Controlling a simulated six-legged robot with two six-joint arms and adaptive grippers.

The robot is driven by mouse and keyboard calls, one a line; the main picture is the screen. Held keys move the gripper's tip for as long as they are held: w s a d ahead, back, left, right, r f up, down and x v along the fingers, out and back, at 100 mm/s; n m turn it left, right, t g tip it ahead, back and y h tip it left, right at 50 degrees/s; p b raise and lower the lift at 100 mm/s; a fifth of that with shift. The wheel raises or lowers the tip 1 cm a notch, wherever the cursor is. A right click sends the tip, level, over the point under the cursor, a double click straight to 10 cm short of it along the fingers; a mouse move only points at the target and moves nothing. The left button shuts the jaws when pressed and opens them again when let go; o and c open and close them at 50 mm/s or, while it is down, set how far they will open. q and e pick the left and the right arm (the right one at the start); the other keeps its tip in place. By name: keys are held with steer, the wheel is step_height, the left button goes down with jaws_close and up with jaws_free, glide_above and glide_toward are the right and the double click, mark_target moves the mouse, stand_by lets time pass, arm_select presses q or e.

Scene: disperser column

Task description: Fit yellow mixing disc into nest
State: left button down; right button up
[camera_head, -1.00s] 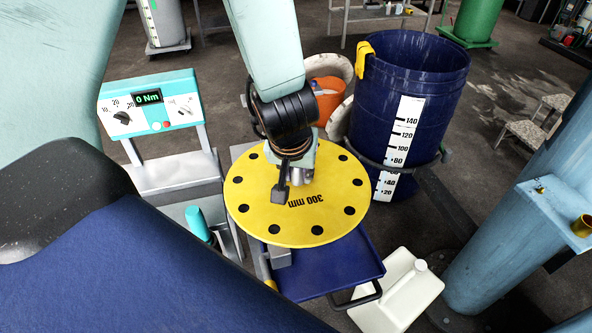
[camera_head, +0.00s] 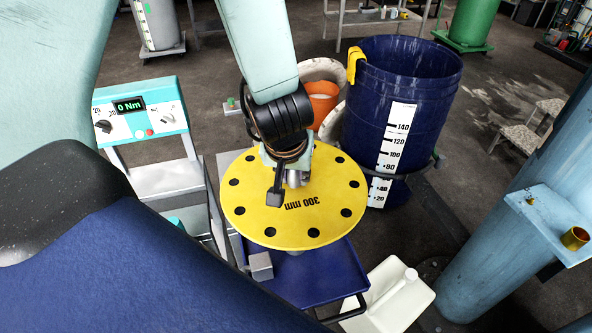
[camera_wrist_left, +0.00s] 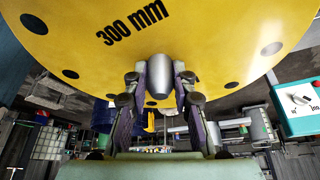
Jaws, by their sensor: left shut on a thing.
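The yellow mixing disc (camera_head: 265,218) is a flat round plate marked "300 mm" with black holes around its rim. In the head view it lies level, or nearly so, over a blue tray. My left gripper (camera_head: 296,180) comes down onto its middle. In the left wrist view, the fingers (camera_wrist_left: 159,90) are shut on the grey hub (camera_wrist_left: 160,72) at the centre of the yellow disc (camera_wrist_left: 215,38). I cannot tell whether the disc rests on something or hangs free. No nest can be made out; the disc may hide it. My right gripper is not in view.
The blue tray (camera_head: 335,272) sits under the disc. A blue drum (camera_head: 380,110) with a white scale stands behind right, a torque readout box (camera_head: 140,112) at left.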

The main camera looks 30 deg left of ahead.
mark_target(295, 186)
arm_select(q)
steer(key=shift+w+d, duration=0.1)
steer(key=shift+w, duration=0.25)
steer(key=shift+w+f, duration=0.1)
steer(key=shift+f, duration=0.3)
steer(key=shift+f+b, duration=0.3)
steer(key=shift+b, duration=0.05)
steer(key=shift+s+f+b, duration=0.4)
steer(key=shift+f+b, duration=0.3)
steer(key=shift+b+x, duration=0.9)
steer(key=shift+x, duration=0.3)
steer(key=shift+s+d+f, duration=0.1)
steer(key=shift+d+f, duration=0.1)
steer(key=shift+f, duration=0.1)
steer(key=shift+s+a+f+b, duration=0.1)
steer(key=shift+s+f+b, duration=0.15)
steer(key=shift+f+b, duration=0.4)
steer(key=shift+w+f, duration=0.25)
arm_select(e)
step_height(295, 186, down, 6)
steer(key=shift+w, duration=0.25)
arm_select(q)
steer(key=shift+s+r, duration=0.1)
steer(key=shift+s, duration=0.15)
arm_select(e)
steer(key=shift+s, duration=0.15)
